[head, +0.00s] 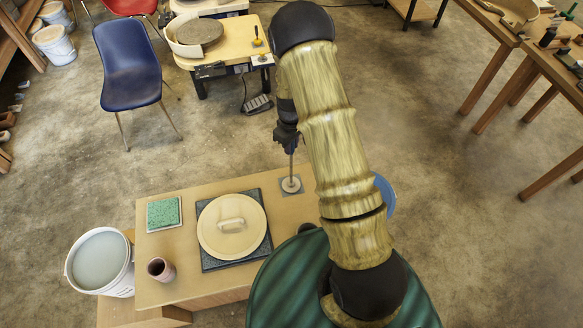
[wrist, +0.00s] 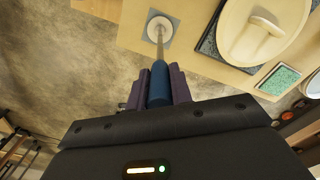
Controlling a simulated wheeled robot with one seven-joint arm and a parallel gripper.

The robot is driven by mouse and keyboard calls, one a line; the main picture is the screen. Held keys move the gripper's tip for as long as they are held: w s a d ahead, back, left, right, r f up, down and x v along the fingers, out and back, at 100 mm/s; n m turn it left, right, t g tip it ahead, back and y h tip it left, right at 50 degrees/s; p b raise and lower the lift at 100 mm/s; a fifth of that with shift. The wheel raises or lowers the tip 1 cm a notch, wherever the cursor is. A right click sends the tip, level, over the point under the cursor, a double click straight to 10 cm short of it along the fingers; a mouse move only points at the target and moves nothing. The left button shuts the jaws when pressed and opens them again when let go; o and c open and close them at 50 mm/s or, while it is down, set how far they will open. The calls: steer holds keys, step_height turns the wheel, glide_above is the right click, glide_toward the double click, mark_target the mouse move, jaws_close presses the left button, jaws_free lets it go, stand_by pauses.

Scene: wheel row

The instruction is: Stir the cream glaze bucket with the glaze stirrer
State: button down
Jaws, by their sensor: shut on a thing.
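My gripper (head: 287,138) is shut on the blue handle of the glaze stirrer (head: 291,165). In the wrist view my gripper (wrist: 157,88) has its dark fingers on both sides of the handle. The stirrer (wrist: 160,42) points down, its pale round disc over a small grey square tile on the bench. I cannot tell whether the disc touches the tile. A white bucket (head: 128,277) with pale grey-white liquid stands open at the bench's left end. I cannot tell whether this is the cream glaze bucket. A blue round thing (head: 385,196) is mostly hidden behind my arm.
The wooden bench (head: 180,285) holds a cream lid with a handle (head: 230,238) on a dark square mat (head: 212,263), a green tile (head: 164,213) and a brown cup (head: 160,269). A blue chair (head: 130,66) and wheel table (head: 232,46) stand beyond open floor.

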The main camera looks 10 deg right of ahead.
steer(key=shift+r+p, duration=2.1)
steer(key=shift+r, duration=1.4)
